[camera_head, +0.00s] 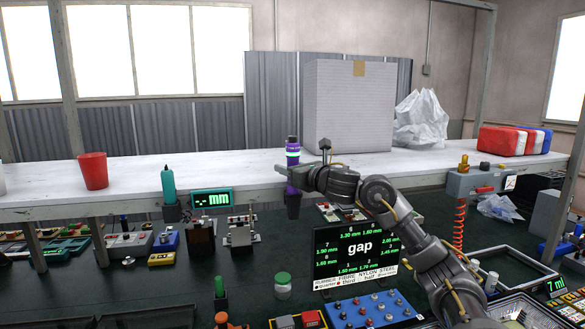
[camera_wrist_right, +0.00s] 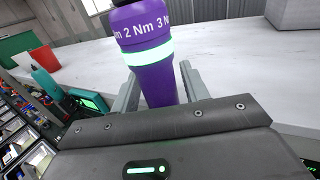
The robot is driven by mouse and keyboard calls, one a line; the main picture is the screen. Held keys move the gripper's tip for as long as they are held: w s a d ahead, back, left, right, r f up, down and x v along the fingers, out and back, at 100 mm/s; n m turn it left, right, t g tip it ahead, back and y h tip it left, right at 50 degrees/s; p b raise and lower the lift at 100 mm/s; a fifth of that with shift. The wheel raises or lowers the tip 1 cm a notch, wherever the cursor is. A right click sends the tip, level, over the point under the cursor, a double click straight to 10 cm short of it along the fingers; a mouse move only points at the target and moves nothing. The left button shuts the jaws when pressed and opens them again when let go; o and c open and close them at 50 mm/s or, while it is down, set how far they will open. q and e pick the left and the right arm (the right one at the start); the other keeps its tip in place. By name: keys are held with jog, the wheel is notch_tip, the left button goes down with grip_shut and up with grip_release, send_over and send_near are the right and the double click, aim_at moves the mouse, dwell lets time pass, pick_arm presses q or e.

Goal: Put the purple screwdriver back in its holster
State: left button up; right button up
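The purple screwdriver (camera_head: 292,152) stands upright at the front edge of the white bench, with a glowing pale green band round its handle. Its dark holster (camera_head: 293,208) shows directly below it. I cannot tell how far the screwdriver's lower end is inside, because my gripper covers part of it. My right gripper (camera_head: 287,171) reaches in from the right with its fingers at the handle. My left gripper is not in view.
A teal screwdriver (camera_head: 168,184) stands in another holder to the left, beside a "mm" display (camera_head: 212,199). A red cup (camera_head: 93,171) and a large grey box (camera_head: 348,105) stand on the bench (camera_head: 230,165). A "gap" display (camera_head: 358,250) stands below my right arm.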

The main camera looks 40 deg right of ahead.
jog(key=shift+o, duration=0.7)
jog(key=shift+f, duration=0.1)
jog(key=shift+s, duration=0.2)
jog(key=s+b, duration=0.6)
jog(key=s, duration=0.4)
jog(key=shift+s+a, duration=0.3)
jog(key=shift+s, duration=0.1)
